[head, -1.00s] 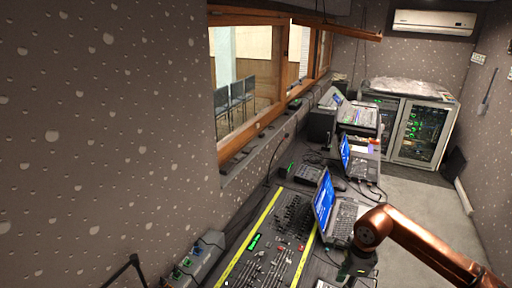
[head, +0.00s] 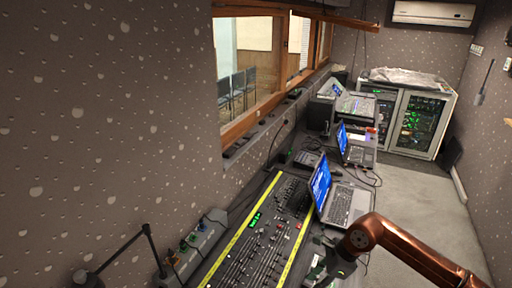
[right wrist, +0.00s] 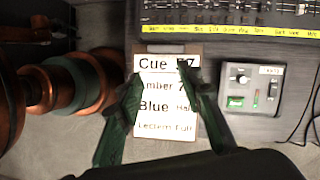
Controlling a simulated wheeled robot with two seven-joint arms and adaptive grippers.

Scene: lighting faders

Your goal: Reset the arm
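The lighting console (head: 250,250) with rows of faders and yellow strips lies on the desk in the head view. Its edge shows at the top of the right wrist view (right wrist: 240,12). My right gripper (head: 322,268) hangs at the desk's right side, beside the console. In the right wrist view its two green fingers (right wrist: 164,78) are apart, over a clipboard (right wrist: 166,91) with a printed cue sheet. The fingers overlap the sheet's sides; I cannot tell whether they touch it. Some of the text is covered. My left gripper is out of view.
A small box (right wrist: 250,90) with a knob and lit green switch sits right of the clipboard. An open laptop (head: 347,204) stands past the console, a second laptop (head: 358,153) behind it. A black lamp arm (head: 155,250) rises at lower left. The floor (head: 425,205) at right is clear.

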